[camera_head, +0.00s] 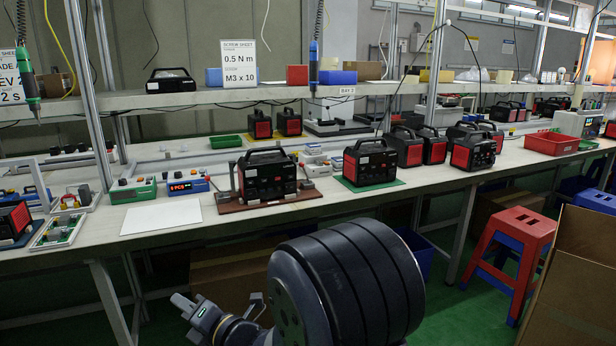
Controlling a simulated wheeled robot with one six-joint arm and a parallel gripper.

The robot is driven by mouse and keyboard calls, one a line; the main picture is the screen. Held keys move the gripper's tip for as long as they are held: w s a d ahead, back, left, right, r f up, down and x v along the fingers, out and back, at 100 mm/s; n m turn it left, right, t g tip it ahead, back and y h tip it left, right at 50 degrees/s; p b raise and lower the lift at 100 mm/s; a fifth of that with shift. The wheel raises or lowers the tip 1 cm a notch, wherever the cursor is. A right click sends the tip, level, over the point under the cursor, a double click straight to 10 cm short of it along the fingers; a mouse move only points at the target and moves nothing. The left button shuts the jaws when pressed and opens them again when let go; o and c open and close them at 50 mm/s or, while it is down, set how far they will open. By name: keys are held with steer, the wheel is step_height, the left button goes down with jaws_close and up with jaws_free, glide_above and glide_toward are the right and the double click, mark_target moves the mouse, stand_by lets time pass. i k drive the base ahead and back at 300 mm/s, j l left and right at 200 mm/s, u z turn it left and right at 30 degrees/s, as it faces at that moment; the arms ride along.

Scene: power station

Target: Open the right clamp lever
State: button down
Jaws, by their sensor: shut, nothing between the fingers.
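A black power station with red side panels (267,175) stands upright on a red-brown fixture board (232,207) on the bench. The right clamp (306,184) is a small grey metal piece beside the unit's right side. Its lever is too small to tell whether it is open or closed. A left clamp (233,181) stands at the unit's left side. My gripper (181,303) is shut and empty, low in front of the bench and well apart from the fixture, below and left of it. My arm fills the lower middle.
A second power station (370,160) stands on a green mat (390,184) right of the fixture. A white sheet (161,217) and a blue meter (182,187) lie left. A red stool (519,238) and cardboard box (572,270) stand at right. A shelf (225,97) runs above.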

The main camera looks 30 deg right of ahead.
mark_target(302, 164)
steer(key=i+z, duration=0.15)
steer(key=z, duration=0.2)
steer(key=i+z, duration=0.15)
steer(key=z, duration=0.15)
steer(key=i+z, duration=0.15)
steer(key=z, duration=0.2)
steer(key=i+j+z, duration=0.1)
steer(key=i, duration=0.3)
steer(key=i+j+z, duration=0.1)
steer(key=i, duration=0.25)
steer(key=i+j+z, duration=0.1)
steer(key=i+j, duration=0.2)
steer(key=i, duration=0.05)
